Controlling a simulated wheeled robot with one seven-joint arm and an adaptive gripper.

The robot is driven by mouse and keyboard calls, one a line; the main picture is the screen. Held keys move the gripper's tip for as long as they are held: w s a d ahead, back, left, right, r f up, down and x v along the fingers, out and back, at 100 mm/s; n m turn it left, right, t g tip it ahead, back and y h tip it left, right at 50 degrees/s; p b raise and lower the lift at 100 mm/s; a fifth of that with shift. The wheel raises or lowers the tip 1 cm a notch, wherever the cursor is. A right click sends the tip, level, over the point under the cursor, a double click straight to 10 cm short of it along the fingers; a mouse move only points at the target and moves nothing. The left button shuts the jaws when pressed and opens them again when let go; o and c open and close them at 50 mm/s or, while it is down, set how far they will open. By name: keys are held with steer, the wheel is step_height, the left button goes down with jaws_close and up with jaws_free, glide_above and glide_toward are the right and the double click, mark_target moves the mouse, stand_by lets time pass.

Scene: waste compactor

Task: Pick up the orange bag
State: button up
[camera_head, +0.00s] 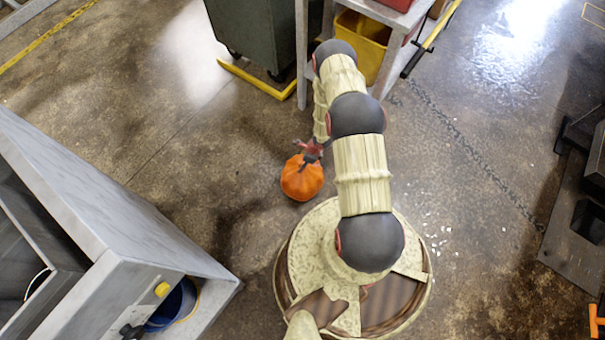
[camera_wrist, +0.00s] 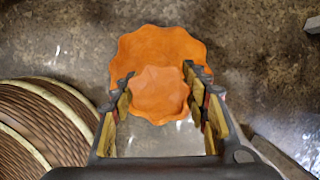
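The orange bag (camera_head: 299,180) is round with a gathered top and sits on the floor, left of my arm in the head view. In the wrist view the bag (camera_wrist: 158,48) has a wavy edge and lies ahead of and between the fingers. My gripper (camera_head: 309,157) is at the top of the bag in the head view. In the wrist view my gripper (camera_wrist: 158,80) is open, with one finger on each side of the bag's raised middle. I cannot tell whether the fingers touch it.
A grey compactor (camera_head: 150,235) stands at the left. A green bin (camera_head: 262,30) and a cart (camera_head: 303,50) with a yellow bucket (camera_head: 366,42) stand at the back. A dark metal machine (camera_head: 580,220) is at the right. The floor around the bag is clear.

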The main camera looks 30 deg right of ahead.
steer(key=c, duration=1)
jaws_close()
steer(key=shift+w, duration=0.15)
